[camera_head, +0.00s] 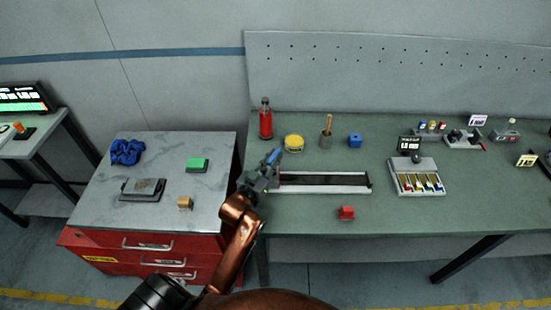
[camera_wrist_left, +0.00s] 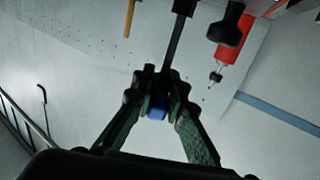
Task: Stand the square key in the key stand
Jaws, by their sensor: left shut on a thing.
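My left gripper (camera_head: 268,170) is shut on a blue-ended thing (camera_head: 273,156), which I take for the square key, above the left end of the long dark tray. In the left wrist view the blue part (camera_wrist_left: 157,108) sits between the fingers of my left gripper (camera_wrist_left: 158,84). A dark bar (camera_wrist_left: 178,42), which looks like the key's shank, runs from the fingertips to the top edge. The key stand is not clearly told apart; a small red block (camera_head: 346,212) and a blue cube (camera_head: 354,140) stand apart on the green bench. My right gripper is not in view.
The long tray (camera_head: 320,190) lies right of my gripper. Behind it stand a red bottle (camera_head: 265,122), a yellow tin (camera_head: 293,142) and a cup (camera_head: 326,140). A slotted grey unit (camera_head: 432,165) is farther right. The bench front is mostly clear.

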